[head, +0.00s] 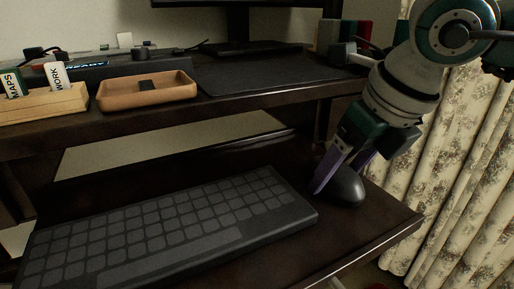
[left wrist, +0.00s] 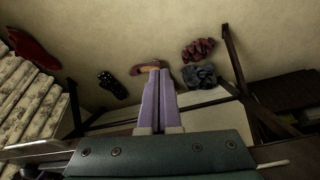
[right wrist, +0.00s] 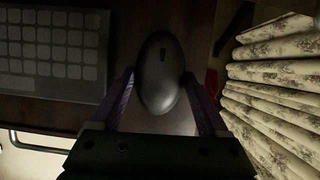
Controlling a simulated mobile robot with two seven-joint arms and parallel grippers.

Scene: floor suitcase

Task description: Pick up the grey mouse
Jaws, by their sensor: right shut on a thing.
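The dark grey mouse (head: 345,187) is at the right end of the pull-out shelf, just right of the keyboard. My right gripper (head: 338,172) reaches down from the upper right and is shut on it. The right wrist view shows the mouse (right wrist: 160,75) between the two purple fingers (right wrist: 164,100). I cannot tell whether the mouse touches the shelf. My left gripper (left wrist: 158,74) shows only in the left wrist view, its purple fingers together with nothing seen between them.
A black keyboard (head: 170,225) fills most of the pull-out shelf (head: 392,228). The desk top above carries a brown tray (head: 147,97), a wooden card holder (head: 45,105) and a dark mat (head: 250,78). A patterned curtain (head: 460,190) hangs at the right. Clothes (left wrist: 200,75) lie on the floor.

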